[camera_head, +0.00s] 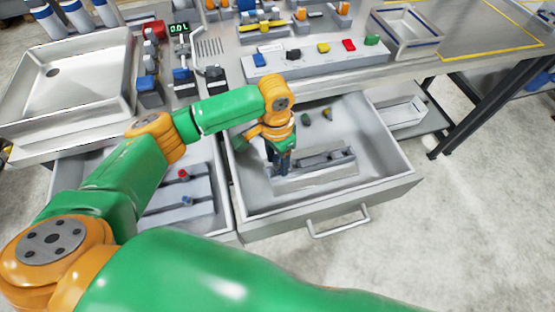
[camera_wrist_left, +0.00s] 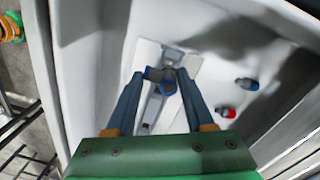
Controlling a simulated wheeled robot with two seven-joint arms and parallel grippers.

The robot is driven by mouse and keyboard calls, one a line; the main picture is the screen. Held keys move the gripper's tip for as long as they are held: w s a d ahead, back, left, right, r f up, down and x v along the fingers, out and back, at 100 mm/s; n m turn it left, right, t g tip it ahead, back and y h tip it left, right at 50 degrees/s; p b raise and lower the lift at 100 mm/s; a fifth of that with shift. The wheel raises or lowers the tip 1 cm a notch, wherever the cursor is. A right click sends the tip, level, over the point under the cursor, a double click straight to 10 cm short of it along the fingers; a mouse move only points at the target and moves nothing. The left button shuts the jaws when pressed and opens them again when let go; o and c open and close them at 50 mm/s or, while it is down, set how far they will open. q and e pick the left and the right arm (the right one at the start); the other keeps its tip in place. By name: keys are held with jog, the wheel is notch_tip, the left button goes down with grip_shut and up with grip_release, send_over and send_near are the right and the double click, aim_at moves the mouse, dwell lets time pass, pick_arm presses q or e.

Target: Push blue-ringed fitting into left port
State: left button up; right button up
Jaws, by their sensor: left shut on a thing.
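My left gripper (camera_head: 279,168) reaches down into the open middle drawer (camera_head: 388,186). In the left wrist view its fingers (camera_wrist_left: 162,76) are shut on a small dark fitting with blue on it (camera_wrist_left: 157,74). The fitting is over or at a pale block (camera_wrist_left: 190,64) with a channel along it, lying on the drawer floor. That block (camera_head: 335,175) also shows in the head view, just right of the fingers. I cannot tell whether the fitting touches the block or sits in a port. The fingers hide part of it. My right gripper is not in view.
Two loose fittings, one blue-ringed (camera_wrist_left: 247,84) and one red-ringed (camera_wrist_left: 226,112), lie on the drawer floor. A left drawer holds a grey block (camera_head: 205,183) with red and blue parts. Above are a bench panel (camera_head: 300,66) and a tray (camera_head: 408,30). Drawer walls surround the gripper.

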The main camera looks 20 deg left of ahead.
pick_arm(q)
jog(key=shift+f, duration=0.1)
jog(key=shift+f, duration=1.3)
jog(key=o, duration=1.4)
jog(key=shift+c, duration=0.2)
jog(key=r, duration=0.7)
jog(key=shift+w+r, duration=0.1)
jog(key=shift+w, duration=0.1)
